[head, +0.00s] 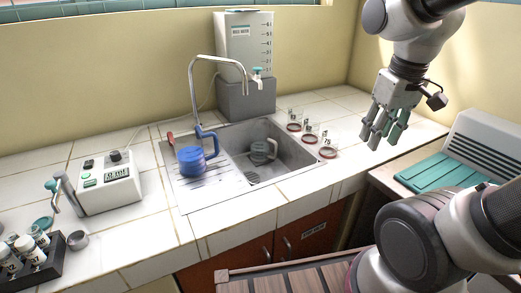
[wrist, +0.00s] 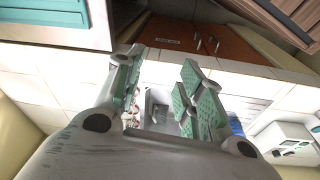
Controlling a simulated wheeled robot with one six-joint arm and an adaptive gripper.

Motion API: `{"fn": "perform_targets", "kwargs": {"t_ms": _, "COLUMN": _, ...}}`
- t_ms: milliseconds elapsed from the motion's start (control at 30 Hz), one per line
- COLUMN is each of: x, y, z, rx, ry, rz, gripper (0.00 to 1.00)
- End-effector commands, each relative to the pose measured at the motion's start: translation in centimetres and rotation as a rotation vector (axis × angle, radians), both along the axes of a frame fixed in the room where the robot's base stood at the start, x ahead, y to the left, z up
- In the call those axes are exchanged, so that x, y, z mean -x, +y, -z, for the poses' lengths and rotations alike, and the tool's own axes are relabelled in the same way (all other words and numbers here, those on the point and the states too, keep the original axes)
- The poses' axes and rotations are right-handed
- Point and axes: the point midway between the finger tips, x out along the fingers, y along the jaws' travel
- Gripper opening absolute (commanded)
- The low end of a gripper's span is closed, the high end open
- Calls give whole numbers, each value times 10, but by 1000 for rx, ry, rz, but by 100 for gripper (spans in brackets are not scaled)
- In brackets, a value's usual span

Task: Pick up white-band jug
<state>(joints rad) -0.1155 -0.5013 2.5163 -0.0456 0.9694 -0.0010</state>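A blue jug (head: 193,158) with a loop handle stands on the ribbed drainboard left of the basin. A white band is too small to make out clearly on either jug. My gripper (head: 385,128) is open and empty, high above the right end of the counter, right of and apart from both jugs. In the wrist view, its green-padded fingers (wrist: 163,92) are spread. The sink shows between them, and a bit of blue shows beside the right finger.
A curved faucet (head: 194,85) rises behind the sink. A white water tank (head: 244,45) stands behind it on a grey block. Several small glass vessels with red bases (head: 310,138) stand right of the basin. A white device (head: 108,182) and a dark vial rack (head: 35,262) are at left.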

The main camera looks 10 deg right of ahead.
Motion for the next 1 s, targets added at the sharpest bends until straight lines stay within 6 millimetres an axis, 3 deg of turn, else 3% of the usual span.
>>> {"fn": "perform_targets", "kwargs": {"t_ms": 267, "x": -45, "y": 9, "z": 34, "rx": 129, "ry": 176, "rz": -169, "gripper": 38}}
{"fn": "perform_targets", "kwargs": {"t_ms": 567, "x": -154, "y": 35, "z": 112, "rx": 444, "ry": 395, "rz": -634, "gripper": 38}}
{"fn": "perform_targets", "kwargs": {"t_ms": 767, "x": -239, "y": 75, "z": 185, "rx": 668, "ry": 479, "rz": -1072, "gripper": 38}}
{"fn": "perform_targets", "kwargs": {"t_ms": 900, "x": -301, "y": 119, "z": 239, "rx": 827, "ry": 494, "rz": -1445, "gripper": 38}}
{"fn": "perform_targets", "kwargs": {"t_ms": 1000, "x": -342, "y": 152, "z": 258, "rx": 936, "ry": 472, "rz": -1696, "gripper": 38}}
